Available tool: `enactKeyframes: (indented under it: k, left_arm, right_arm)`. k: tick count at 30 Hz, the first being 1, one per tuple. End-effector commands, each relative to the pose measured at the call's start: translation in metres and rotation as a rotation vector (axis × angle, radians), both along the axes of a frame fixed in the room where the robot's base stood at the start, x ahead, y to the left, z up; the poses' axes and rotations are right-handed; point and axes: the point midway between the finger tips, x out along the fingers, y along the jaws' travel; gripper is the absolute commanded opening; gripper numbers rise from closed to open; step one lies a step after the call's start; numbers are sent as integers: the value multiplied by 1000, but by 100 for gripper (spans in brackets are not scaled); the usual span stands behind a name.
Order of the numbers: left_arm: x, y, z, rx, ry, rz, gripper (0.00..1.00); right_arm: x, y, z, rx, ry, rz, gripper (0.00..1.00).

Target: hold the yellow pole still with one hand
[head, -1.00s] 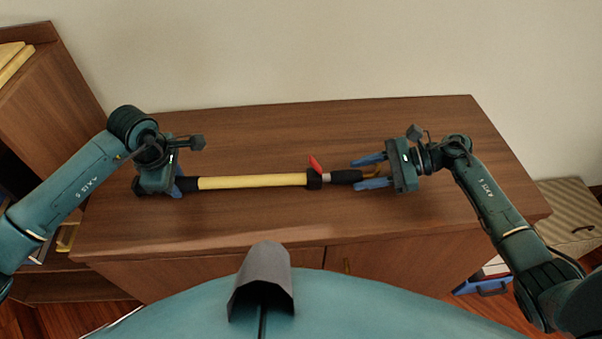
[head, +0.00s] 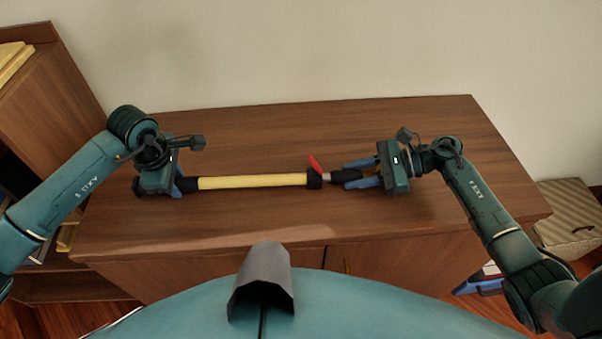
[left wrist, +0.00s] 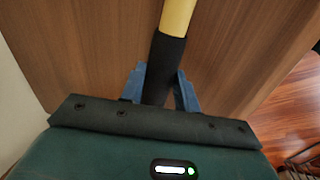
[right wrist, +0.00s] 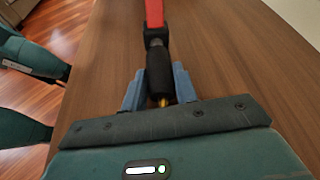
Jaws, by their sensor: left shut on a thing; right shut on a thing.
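The yellow pole (head: 250,182) lies lengthwise along the brown cabinet top, with black grips at both ends and a red lever (head: 315,163) near its right end. My left gripper (head: 180,186) is shut on the black grip at the pole's left end. The left wrist view shows this black grip (left wrist: 164,65) between the blue fingers. My right gripper (head: 352,173) is shut on the black grip at the right end. The right wrist view shows that grip (right wrist: 159,72) between its fingers, with a small brass-coloured tip toward the palm.
The cabinet top (head: 300,125) is otherwise clear. A wooden shelf (head: 40,90) with books stands at the left. A striped box (head: 570,215) sits at the right, beyond the cabinet's edge. A pale wall is behind.

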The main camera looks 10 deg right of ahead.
Motion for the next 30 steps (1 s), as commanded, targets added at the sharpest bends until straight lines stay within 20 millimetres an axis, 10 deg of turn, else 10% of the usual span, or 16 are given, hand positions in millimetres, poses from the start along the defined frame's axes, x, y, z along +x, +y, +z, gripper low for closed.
enactKeyframes:
  k: [30]
  left_arm:
    - [0, 2, 0, 4, 0, 3, 0]
  right_arm:
    - [-1, -44, -1, -3, 1, -3, 0]
